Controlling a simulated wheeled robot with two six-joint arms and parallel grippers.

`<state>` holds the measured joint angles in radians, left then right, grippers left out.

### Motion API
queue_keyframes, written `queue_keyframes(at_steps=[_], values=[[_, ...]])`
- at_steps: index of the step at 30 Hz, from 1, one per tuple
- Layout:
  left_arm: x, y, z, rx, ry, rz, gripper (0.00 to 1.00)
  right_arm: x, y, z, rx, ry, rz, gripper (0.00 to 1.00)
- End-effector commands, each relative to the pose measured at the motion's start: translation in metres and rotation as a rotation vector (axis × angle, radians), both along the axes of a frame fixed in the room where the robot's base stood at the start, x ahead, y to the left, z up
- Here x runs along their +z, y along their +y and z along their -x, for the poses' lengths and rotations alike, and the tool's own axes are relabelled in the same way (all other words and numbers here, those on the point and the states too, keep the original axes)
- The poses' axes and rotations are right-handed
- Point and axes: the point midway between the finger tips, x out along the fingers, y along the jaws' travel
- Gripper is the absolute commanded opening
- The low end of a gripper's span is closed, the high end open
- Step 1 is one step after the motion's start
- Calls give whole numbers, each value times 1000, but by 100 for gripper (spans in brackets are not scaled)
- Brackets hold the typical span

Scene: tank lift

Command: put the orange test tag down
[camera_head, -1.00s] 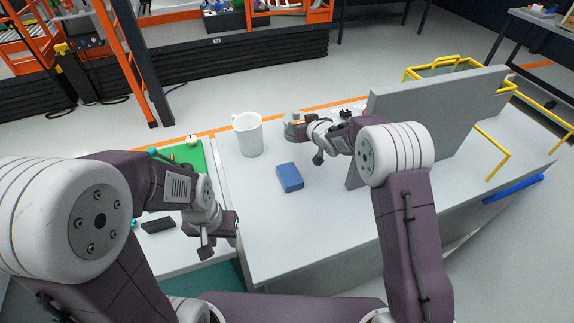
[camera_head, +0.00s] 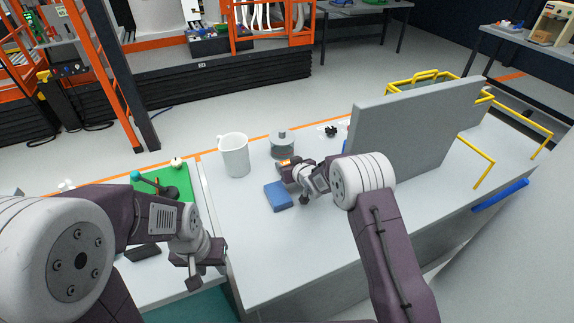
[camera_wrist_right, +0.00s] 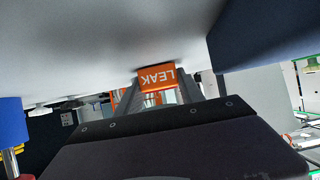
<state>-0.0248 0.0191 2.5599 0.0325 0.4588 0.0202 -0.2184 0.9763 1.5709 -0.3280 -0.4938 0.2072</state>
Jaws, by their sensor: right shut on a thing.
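The orange test tag (camera_wrist_right: 157,78) shows in the right wrist view, with the word LEAK upside down, between my right gripper's fingers. My right gripper (camera_head: 286,173) is shut on it. In the head view only a small orange bit of it shows at the fingertips, low over the white worktop (camera_head: 262,243), just behind the blue block (camera_head: 278,196). I cannot tell whether the tag touches the worktop. My left gripper (camera_head: 207,266) is open and empty over the left table's edge.
A white mug (camera_head: 234,156) and a grey round lidded thing (camera_head: 283,146) stand behind the right gripper. A large grey panel (camera_head: 415,132) stands to the right, with yellow rails (camera_head: 483,172) beyond. A green mat (camera_head: 180,187) lies left. The worktop's front is clear.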

Motion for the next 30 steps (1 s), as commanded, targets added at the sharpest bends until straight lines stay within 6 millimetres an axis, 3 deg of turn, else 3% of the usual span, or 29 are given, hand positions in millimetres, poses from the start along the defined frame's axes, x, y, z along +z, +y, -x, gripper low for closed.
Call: queue_keyframes(at_steps=[4, 5, 7, 20, 30], values=[[-5, 0, 0, 0, 0, 0, 36, -5, 0, 0, 0, 0, 0, 5], [-4, 0, 0, 0, 0, 0, 36, -5, 0, 0, 0, 0, 0, 48], [-3, 0, 0, 0, 0, 0, 36, -4, 0, 0, 0, 0, 0, 67], [1, 0, 0, 0, 0, 0, 36, 3, -1, 3, 0, 0, 0, 67], [4, 0, 0, 0, 0, 0, 36, 37, -25, 59, -1, 0, 0, 67]])
